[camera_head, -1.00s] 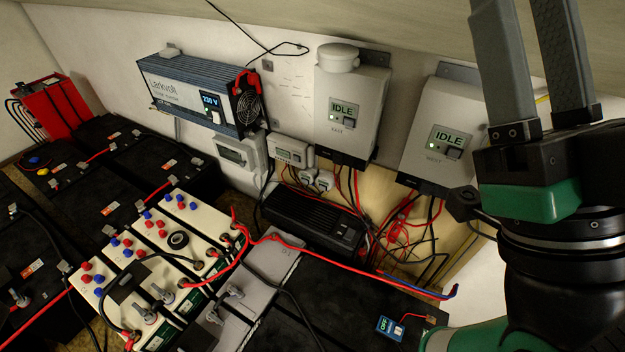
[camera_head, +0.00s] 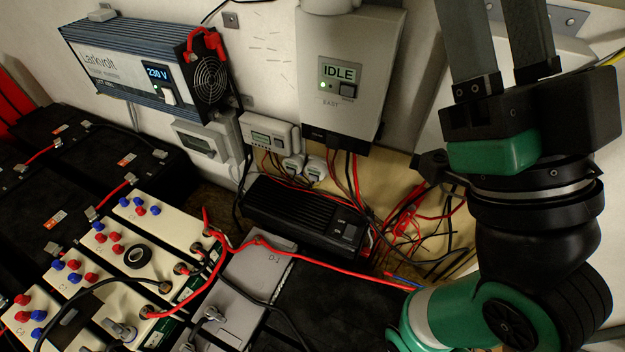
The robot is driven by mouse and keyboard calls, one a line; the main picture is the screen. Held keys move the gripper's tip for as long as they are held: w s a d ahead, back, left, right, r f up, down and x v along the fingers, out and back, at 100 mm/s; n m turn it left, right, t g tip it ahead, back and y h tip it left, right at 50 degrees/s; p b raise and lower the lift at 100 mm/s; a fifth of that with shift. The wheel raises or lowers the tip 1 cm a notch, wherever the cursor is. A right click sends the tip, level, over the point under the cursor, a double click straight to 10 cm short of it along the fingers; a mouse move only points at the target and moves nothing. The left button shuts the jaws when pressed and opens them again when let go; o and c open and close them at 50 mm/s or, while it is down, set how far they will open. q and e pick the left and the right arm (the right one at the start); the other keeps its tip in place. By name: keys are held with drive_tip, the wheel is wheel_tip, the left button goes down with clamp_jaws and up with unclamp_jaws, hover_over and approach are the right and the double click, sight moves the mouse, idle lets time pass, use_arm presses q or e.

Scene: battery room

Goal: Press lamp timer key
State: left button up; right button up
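A small pale box with a display and small keys (camera_head: 268,133) is on the wall, left of the middle. A second pale box with a grey display (camera_head: 205,137) is just left of it. I cannot read a lamp timer label on either. My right gripper (camera_head: 490,30) is at the upper right, fingers pointing up, parted and with nothing visible between them. Their tips are cut off by the top edge. It is well right of both boxes and touches neither. My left gripper is out of view.
A grey IDLE unit marked EAST (camera_head: 345,110) hangs between the small boxes and my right gripper. A blue inverter (camera_head: 125,62) is at upper left. A black charger (camera_head: 300,215), loose red and black cables (camera_head: 410,225) and several batteries (camera_head: 130,245) lie below.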

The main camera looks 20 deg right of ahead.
drive_tip(key=shift+w, duration=0.1)
clamp_jaws()
idle(1.4)
